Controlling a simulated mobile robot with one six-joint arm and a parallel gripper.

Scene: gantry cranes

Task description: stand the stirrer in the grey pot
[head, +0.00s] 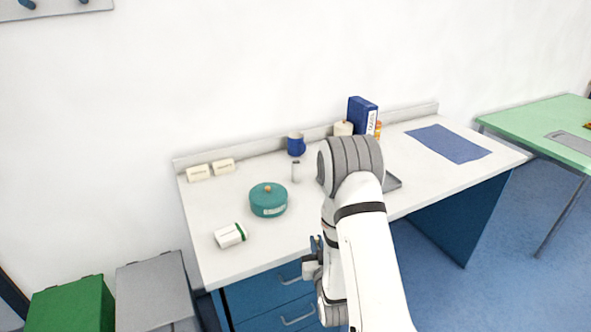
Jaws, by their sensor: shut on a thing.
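My gripper (311,265) is low at the desk's front edge, beside the upper drawer, partly hidden by my arm. It is shut on a thin blue piece (317,243) that sticks up from the jaws, which I take to be the stirrer. The piece is small in the picture, and its full length and tilt cannot be told. A small, narrow grey cylinder (296,172) stands upright on the desk, left of my arm, and seems to be the grey pot. My gripper is well in front of it and apart from it.
The white desk (205,262) holds a teal lidded pot (268,201), a white-green box (230,236), a blue mug (296,145), a blue binder (361,115), a cream canister (343,129) and two cream cards (223,166). My arm covers part of a dark tray (393,182). A blue mat (448,143) lies right.

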